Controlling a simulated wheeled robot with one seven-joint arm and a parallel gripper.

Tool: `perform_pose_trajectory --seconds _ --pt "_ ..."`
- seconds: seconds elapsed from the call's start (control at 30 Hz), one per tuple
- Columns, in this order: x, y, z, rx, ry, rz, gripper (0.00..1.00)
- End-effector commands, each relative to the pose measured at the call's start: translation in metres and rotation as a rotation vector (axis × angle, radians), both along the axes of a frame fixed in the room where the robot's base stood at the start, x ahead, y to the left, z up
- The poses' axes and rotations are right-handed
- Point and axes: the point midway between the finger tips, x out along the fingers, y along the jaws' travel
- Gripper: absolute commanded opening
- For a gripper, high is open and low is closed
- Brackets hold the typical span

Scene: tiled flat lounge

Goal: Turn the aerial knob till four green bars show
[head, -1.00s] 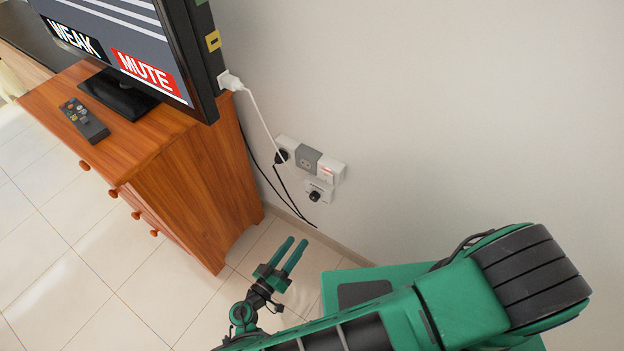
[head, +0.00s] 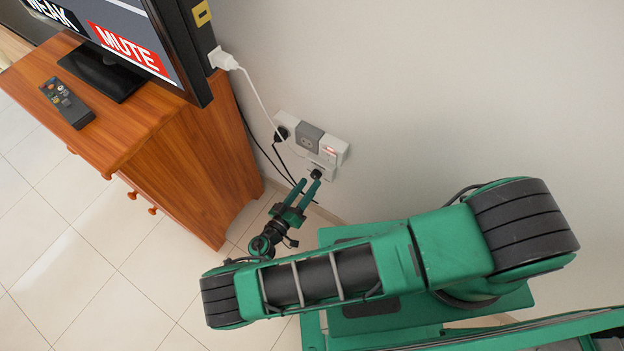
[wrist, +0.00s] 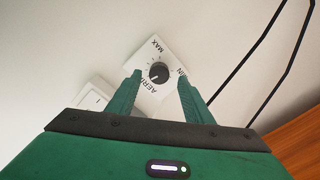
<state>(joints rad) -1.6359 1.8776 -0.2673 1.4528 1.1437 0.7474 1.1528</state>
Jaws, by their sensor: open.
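The aerial knob (wrist: 158,72) is a small black dial on a white plate (wrist: 152,54) marked MAX and, in part, AERIAL and MIN. In the head view the knob (head: 316,174) is low on the wall, just beyond my fingertips. My gripper (head: 308,184) is open, its green fingers pointing at the plate. In the wrist view the gripper (wrist: 157,77) has one finger to each side of the knob, with gaps between. The television (head: 150,40) shows a black WEAK label, partly cut off, and a red MUTE label. No green bars show in the visible part of its screen.
A wooden cabinet (head: 190,165) with a remote (head: 68,103) on top stands left of my gripper. Wall sockets (head: 311,137) sit just above the plate. A white cable (head: 258,95) and black cables (wrist: 268,55) hang close by. Tiled floor (head: 110,240) is open at lower left.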

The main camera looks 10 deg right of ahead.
Motion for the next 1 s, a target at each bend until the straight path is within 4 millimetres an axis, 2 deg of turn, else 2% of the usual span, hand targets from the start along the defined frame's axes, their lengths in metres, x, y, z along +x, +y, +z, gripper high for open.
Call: perform_pose_trajectory --seconds 0.23,0.6,0.77,0.8,1.0 --pt "0.02 -0.016 0.0 -0.001 0.0 -0.001 0.47" --pt "0.024 -0.018 0.0 0.0 0.0 0.002 0.47" --pt "0.023 -0.017 0.0 0.0 0.0 0.004 0.08" --pt "0.023 -0.017 0.0 0.0 0.0 0.004 0.05" --pt "0.023 -0.018 0.0 -0.007 0.005 0.003 0.05"
